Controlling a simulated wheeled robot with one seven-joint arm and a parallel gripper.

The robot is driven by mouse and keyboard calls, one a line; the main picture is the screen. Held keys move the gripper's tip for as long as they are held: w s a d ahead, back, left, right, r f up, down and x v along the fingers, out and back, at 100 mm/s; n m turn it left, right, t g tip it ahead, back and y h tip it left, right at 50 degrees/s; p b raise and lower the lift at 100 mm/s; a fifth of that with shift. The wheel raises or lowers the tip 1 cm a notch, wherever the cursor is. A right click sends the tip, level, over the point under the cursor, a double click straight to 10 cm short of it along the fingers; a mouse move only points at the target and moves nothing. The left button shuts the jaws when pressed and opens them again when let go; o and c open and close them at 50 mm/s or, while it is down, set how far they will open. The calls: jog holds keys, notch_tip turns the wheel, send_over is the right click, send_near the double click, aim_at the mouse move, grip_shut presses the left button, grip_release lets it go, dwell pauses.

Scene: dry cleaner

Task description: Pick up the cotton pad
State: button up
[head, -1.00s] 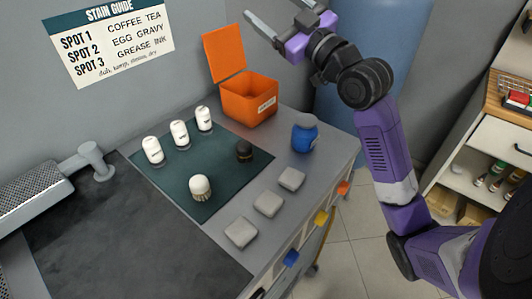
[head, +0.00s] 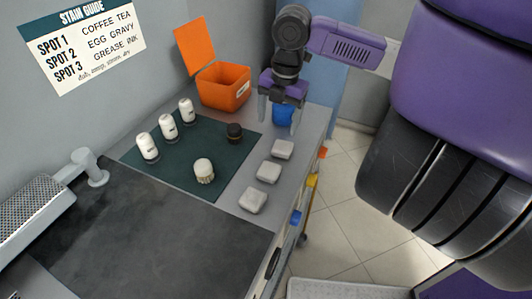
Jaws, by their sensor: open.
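Three pale grey-white square pads lie in a row on the grey counter (head: 232,203): a far one (head: 283,149), a middle one (head: 268,172) and a near one (head: 253,200). I cannot tell which of them is meant as the cotton pad. My gripper (head: 280,121) points down with its fingers apart and holds nothing that I can see. It is beyond the far pad in the picture, in front of the blue jar (head: 283,112), which shows between its fingers. Its height above the counter is hard to tell.
A dark green mat (head: 180,167) left of the pads bears several white bottles, a dark-lidded jar (head: 235,131) and a white-topped brush (head: 204,171). An open orange box (head: 222,91) stands at the back. The counter's right edge runs close beside the pads.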

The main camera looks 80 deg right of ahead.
aim_at(283, 145)
jog(key=shift+s+a+n+g, duration=0.25)
jog(key=shift+s+n, duration=0.05)
jog(key=shift+s, duration=0.25)
jog(key=shift+s+a+n+g, duration=0.2)
jog(key=shift+s+n+g, duration=0.1)
jog(key=shift+s, duration=0.25)
jog(key=shift+w+f+p, duration=0.15)
jog(key=shift+f+p, duration=0.25)
jog(key=shift+f, duration=3.55)
jog(key=shift+c, duration=0.3)
jog(key=c, duration=1.4)
jog(key=shift+o, duration=0.2)
jog(key=shift+d+r, duration=0.1)
notch_tip(283, 145, up, 20)
